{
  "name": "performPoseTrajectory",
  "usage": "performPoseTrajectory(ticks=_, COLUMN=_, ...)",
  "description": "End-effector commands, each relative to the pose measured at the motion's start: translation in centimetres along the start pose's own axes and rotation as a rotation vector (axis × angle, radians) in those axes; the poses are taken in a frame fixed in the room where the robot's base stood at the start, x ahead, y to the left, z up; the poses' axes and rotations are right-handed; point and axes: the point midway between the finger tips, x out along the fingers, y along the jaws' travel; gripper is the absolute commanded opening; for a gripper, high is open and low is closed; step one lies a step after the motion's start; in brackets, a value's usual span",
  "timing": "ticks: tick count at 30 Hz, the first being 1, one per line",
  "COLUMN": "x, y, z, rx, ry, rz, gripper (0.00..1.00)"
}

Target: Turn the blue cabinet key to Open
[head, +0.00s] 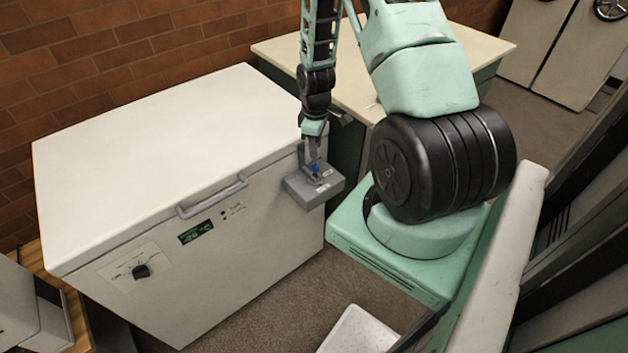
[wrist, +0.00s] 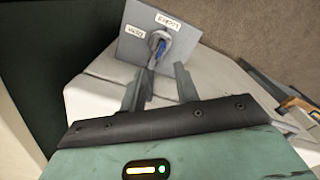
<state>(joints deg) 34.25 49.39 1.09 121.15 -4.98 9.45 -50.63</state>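The blue key (head: 316,168) sits in a grey lock box (head: 312,191) at the right front corner of the white chest freezer. In the wrist view, the key (wrist: 157,50) stands in a round grey lock on the box face (wrist: 130,52). Two small white labels are on that face, upside down in this view; one seems to read Locked, the other Open. My gripper (wrist: 161,72) is open, its two fingers apart with the key in line between them, near the tips. In the head view, my gripper (head: 313,147) is just above the key; contact is not clear.
The white freezer (head: 150,160) has a grey handle (head: 212,196), a display and a black dial (head: 141,271). A cream-topped desk (head: 380,60) stands behind my arm. A white tray-like thing (head: 358,332) is at the bottom. Carpeted floor is clear before the freezer.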

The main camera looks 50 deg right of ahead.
Motion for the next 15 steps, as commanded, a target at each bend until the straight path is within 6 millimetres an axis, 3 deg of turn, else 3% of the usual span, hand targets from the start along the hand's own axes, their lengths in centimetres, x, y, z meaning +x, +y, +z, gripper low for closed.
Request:
performPoseTrajectory(ticks=9, x=-0.2, y=-0.1, z=0.0, rx=0.64, ry=-0.002, rz=0.0, gripper=0.31)
performPoseTrajectory(ticks=15, x=2.9, y=0.0, z=0.0, rx=0.625, ry=-0.001, rz=0.0, gripper=0.31)
